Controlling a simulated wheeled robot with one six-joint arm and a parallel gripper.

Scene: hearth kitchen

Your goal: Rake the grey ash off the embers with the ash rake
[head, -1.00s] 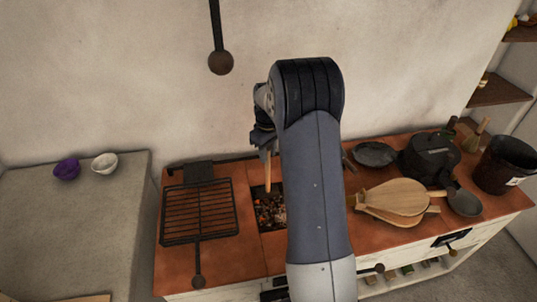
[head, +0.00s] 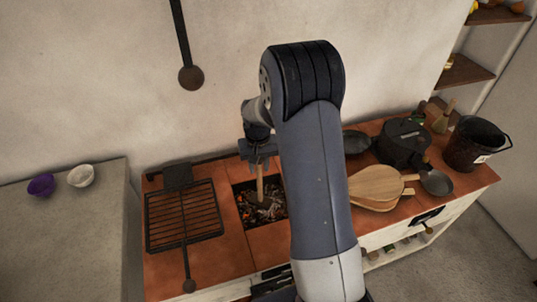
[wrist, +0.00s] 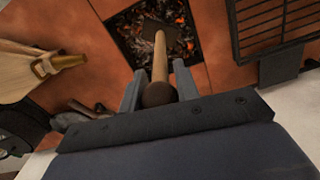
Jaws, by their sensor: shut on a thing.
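My gripper (head: 260,152) is shut on the wooden handle of the ash rake (head: 261,182) above the hearth top. The handle points down and its lower end reaches into the square fire pit. In the wrist view the rake (wrist: 160,62) runs from between my fingers (wrist: 157,88) to a dark head over the pit. The embers (head: 268,212) glow orange in places in the pit, with grey ash (head: 256,215) among them. In the wrist view the embers (wrist: 180,40) show around the rake head. Whether the head touches them I cannot tell.
A black grill (head: 184,215) lies left of the pit. Wooden bellows (head: 377,186), a black pot (head: 402,140), a small pan (head: 436,183) and a dark bucket (head: 474,145) stand to the right. Purple and white bowls (head: 81,175) sit on the left counter.

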